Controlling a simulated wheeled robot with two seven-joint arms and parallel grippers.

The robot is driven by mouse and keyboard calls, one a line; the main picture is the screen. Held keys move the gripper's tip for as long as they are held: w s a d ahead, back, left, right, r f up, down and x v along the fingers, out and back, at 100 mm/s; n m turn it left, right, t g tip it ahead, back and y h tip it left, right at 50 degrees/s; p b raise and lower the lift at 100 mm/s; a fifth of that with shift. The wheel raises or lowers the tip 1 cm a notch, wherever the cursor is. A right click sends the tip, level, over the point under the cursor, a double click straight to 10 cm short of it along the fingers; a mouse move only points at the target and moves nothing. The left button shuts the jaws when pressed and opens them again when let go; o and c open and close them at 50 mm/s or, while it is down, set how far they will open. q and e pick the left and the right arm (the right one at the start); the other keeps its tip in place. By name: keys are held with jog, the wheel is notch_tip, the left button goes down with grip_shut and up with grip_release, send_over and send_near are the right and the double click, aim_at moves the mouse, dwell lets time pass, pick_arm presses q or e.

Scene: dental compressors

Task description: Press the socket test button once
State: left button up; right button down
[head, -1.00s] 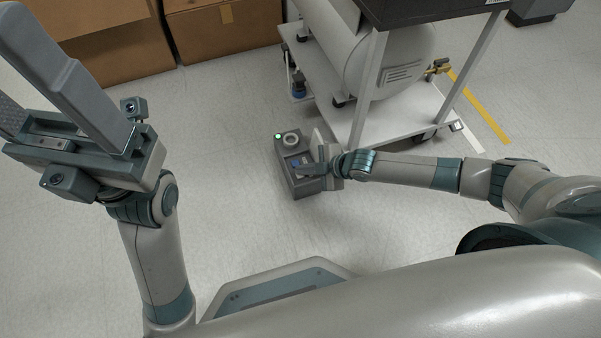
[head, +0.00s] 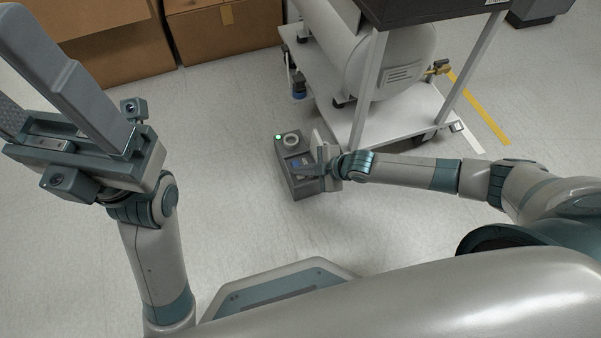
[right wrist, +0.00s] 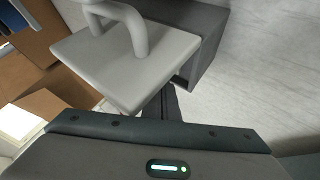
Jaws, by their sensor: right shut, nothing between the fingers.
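A dark grey socket box (head: 302,190) stands on the floor in the middle of the head view. It has a lit green lamp (head: 278,137), a round pale fitting (head: 291,141) and a recessed face with a small blue patch. A pale lid (head: 317,142) stands raised on its right side. My right gripper (head: 306,173) is shut and empty, its fingers over the lower part of the box; contact cannot be told. In the right wrist view, the pale lid (right wrist: 110,62) with a looped handle hides most of the box (right wrist: 207,40). The test button cannot be made out. My left gripper (head: 38,100) is open and empty, high at left.
A white wheeled cart (head: 393,128) carrying a pale tank (head: 385,70) stands just behind and right of the box, close to my right forearm. Cardboard boxes (head: 228,38) stand at the back left. The floor left of and in front of the box is clear.

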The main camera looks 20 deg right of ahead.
jog(key=shift+s+d+f, duration=0.2)
jog(key=shift+f, duration=0.3)
jog(key=shift+s+d+f, duration=0.15)
jog(key=shift+s+f, duration=0.05)
jog(key=shift+f, duration=0.25)
jog(key=shift+d+r+p, duration=0.1)
jog(key=shift+d+p, duration=0.15)
jog(key=shift+p, duration=0.2)
jog(key=shift+d+r+p, duration=0.1)
jog(key=shift+r+p, duration=0.6)
jog(key=shift+p, duration=0.2)
jog(key=r+p, duration=0.3)
jog(key=r, duration=0.1)
jog(key=shift+w, duration=0.2)
jog(key=shift+r, duration=0.1)
